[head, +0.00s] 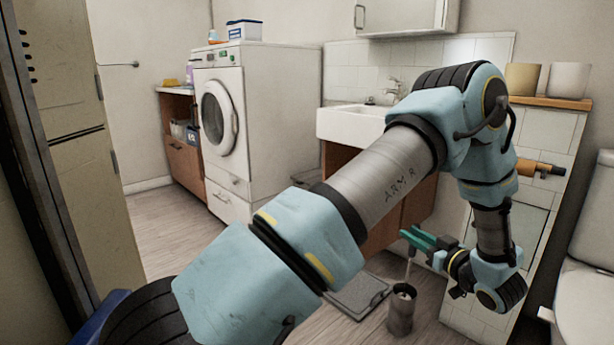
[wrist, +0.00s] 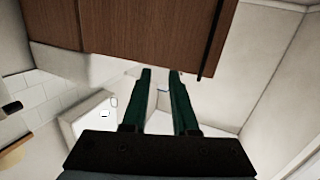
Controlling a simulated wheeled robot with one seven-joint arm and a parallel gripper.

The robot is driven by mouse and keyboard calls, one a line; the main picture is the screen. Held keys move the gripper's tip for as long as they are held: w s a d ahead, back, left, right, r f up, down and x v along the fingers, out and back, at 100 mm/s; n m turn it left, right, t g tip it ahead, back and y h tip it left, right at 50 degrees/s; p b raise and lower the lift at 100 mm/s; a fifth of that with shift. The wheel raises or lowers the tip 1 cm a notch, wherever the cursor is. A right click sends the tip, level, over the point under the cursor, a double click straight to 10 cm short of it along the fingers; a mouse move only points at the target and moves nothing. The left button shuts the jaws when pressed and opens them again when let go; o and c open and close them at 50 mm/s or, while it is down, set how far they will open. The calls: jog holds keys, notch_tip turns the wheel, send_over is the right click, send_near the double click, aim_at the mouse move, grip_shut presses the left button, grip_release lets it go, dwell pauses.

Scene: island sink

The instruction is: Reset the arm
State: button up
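My arm stretches across the head view from the lower left to the upper right, then bends down. My gripper (head: 418,238) is at its lower end, with green fingers pointing left. In the wrist view the two green fingers (wrist: 160,75) stand apart with a gap between them, and I see nothing held. A dark cylindrical holder (head: 400,312) stands on the floor below the gripper. A thin upright handle (head: 409,265) rises from it to just under the fingers; I cannot tell whether they touch.
A white sink (head: 350,125) on a brown cabinet and a washing machine (head: 222,125) stand behind the arm. A tiled ledge with two pots (head: 568,80) and a toilet (head: 588,290) are at right. A grey mat (head: 357,293) lies left of the holder. Floor at left is clear.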

jog(key=w+a+r+m+g+h, duration=0.4)
jog(key=w+a+r+g+h, duration=0.1)
jog(key=w+a+h, duration=0.4)
jog(key=s+a+m+g+y, duration=0.2)
jog(key=s+a+g, duration=0.7)
jog(key=s+a, duration=1.4)
notch_tip(320, 180, up, 26)
jog(key=a+p, duration=0.1)
jog(key=p, duration=2.4)
jog(key=shift+w+p, duration=0.2)
jog(key=shift+p, duration=0.15)
